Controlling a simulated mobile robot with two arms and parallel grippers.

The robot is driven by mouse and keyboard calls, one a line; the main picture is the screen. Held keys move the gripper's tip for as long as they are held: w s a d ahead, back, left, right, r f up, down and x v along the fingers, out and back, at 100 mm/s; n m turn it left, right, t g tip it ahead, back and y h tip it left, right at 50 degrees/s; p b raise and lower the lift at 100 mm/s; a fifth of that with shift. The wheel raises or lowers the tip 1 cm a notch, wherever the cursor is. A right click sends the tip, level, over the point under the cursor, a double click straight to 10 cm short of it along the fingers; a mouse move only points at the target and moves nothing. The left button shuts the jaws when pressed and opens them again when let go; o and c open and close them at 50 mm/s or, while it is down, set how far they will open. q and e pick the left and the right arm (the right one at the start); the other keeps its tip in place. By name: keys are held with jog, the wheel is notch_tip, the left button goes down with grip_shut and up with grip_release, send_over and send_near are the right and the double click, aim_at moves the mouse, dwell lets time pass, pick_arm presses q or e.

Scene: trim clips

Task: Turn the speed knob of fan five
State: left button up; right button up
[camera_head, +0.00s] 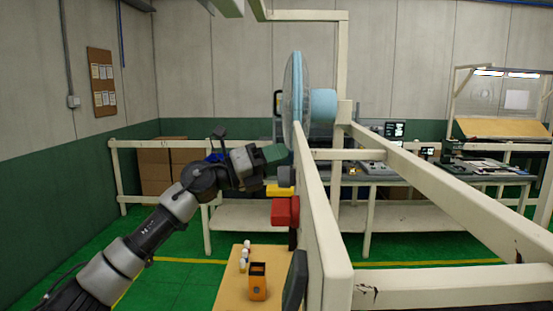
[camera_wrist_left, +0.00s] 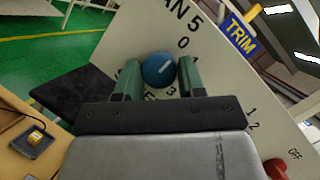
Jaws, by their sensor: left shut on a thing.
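The speed knob of fan five (camera_wrist_left: 158,68) is a round blue knob with a white mark, on a cream panel (camera_wrist_left: 225,95) lettered "AN 5" with digits around the knob. My left gripper (camera_wrist_left: 160,80) has its two green fingers on either side of the knob, shut on it. In the head view, my left gripper (camera_head: 274,154) reaches the panel's left face just below the light-blue fan (camera_head: 295,95). The panel (camera_head: 318,215) is seen nearly edge-on there, so the knob cannot be made out. My right gripper is not in view.
A red box (camera_head: 285,211) and a yellow piece (camera_head: 279,191) stick out from the panel below my gripper. A wooden surface (camera_head: 233,285) below bears an orange box (camera_head: 258,280) and small white items. Cream rails (camera_head: 440,185) fill the right.

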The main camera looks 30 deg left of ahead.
pick_arm(q)
jog(key=o, duration=0.9)
jog(key=shift+a, duration=0.1)
jog(key=b+v, duration=0.6)
jog(key=v, duration=0.4)
jog(key=shift+s+a+f+b, duration=0.15)
jog(key=shift+s+a+b, duration=0.05)
jog(key=shift+s+b, duration=0.1)
